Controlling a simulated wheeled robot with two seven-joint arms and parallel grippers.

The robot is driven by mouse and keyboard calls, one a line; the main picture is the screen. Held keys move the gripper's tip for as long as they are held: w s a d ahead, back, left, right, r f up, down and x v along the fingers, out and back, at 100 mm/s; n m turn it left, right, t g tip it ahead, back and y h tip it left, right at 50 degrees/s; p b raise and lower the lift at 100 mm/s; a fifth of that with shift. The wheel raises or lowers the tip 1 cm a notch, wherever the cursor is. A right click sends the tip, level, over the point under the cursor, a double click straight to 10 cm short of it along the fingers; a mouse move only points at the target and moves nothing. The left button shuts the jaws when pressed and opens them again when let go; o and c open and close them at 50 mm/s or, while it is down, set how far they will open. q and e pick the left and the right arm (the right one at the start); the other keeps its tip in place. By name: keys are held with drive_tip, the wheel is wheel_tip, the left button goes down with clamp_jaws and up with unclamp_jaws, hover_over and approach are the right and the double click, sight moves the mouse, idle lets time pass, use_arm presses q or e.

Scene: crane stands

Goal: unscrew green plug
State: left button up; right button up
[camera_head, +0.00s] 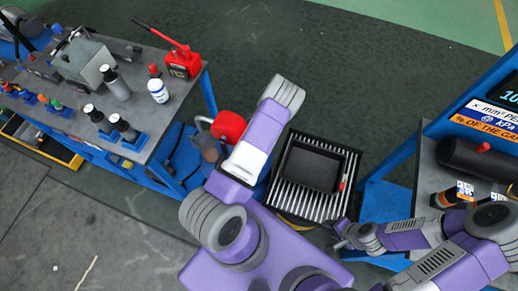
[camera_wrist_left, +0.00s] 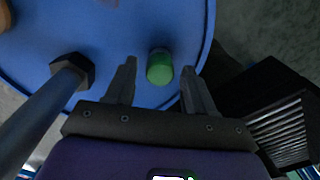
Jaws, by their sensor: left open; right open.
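The green plug (camera_wrist_left: 160,67) shows in the left wrist view as a short green cylinder on a round blue surface (camera_wrist_left: 115,25). My left gripper (camera_wrist_left: 158,70) is open. Its two dark fingers appear on either side of the plug, with a gap to each; I cannot tell whether the tips reach down to its depth. In the head view I cannot make out the plug or my left gripper. My right gripper (camera_head: 343,236) is open and empty beside the striped black platform (camera_head: 290,197), at the lower middle of the head view.
A dark hex fitting (camera_wrist_left: 72,70) with a thick rod stands left of the left fingers. A workbench (camera_head: 165,112) with bottles and a red jack (camera_head: 184,62) is at the left. A black tray (camera_head: 312,167) lies on the platform. Another bench (camera_head: 430,178) is at right. Floor behind is clear.

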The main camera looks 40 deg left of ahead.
use_arm(q)
drive_tip(key=m+b, duration=0.1)
drive_tip(key=m, duration=0.5)
drive_tip(key=m+b, duration=0.1)
drive_tip(key=m, duration=0.4)
drive_tip(key=m+b, duration=0.1)
drive_tip(key=m, duration=0.5)
drive_tip(key=m+b, duration=0.1)
drive_tip(key=m, duration=0.4)
drive_tip(key=shift+m, duration=0.4)
clamp_jaws()
drive_tip(key=shift+r, duration=0.1)
